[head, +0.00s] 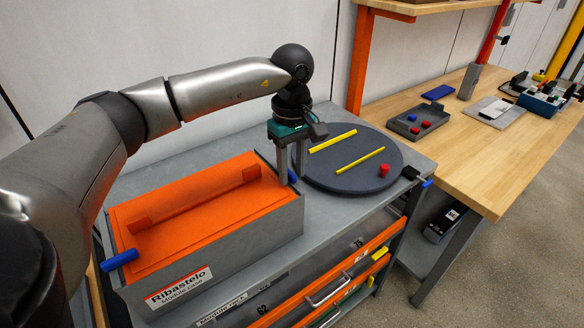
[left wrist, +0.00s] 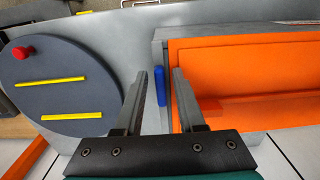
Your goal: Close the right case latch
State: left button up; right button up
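The module case (head: 280,222) is grey with a closed-down orange lid (head: 205,205). Its right latch is a small blue bar (head: 292,176) at the case's right end, mostly hidden behind my fingers in the head view. In the left wrist view the blue right latch (left wrist: 161,88) appears between my two fingers, beside the case wall. My left gripper (head: 292,181) points down at the case's right end, open, with its fingers apart; it also shows in the left wrist view (left wrist: 161,72). Whether a finger touches the latch I cannot tell. Another blue latch (head: 120,260) sticks out at the left end. My right gripper is not in view.
A dark round turntable (head: 335,180) with yellow strips and a red knob (head: 384,170) lies close to the right of my gripper. The case stands on a grey cart top (head: 320,215) with drawers below. A wooden bench (head: 480,145) holds a tray (head: 418,122) farther right.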

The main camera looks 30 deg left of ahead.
pick_arm(q)
grip_shut()
dwell(0.6)
jog(key=n, duration=0.9)
jog(key=shift+p, duration=0.4)
jog(key=n, duration=0.5)
jog(key=shift+p, duration=0.35)
jog(key=shift+r+n+p, duration=0.1)
jog(key=shift+n+p, duration=0.2)
jog(key=shift+n, duration=1.6)
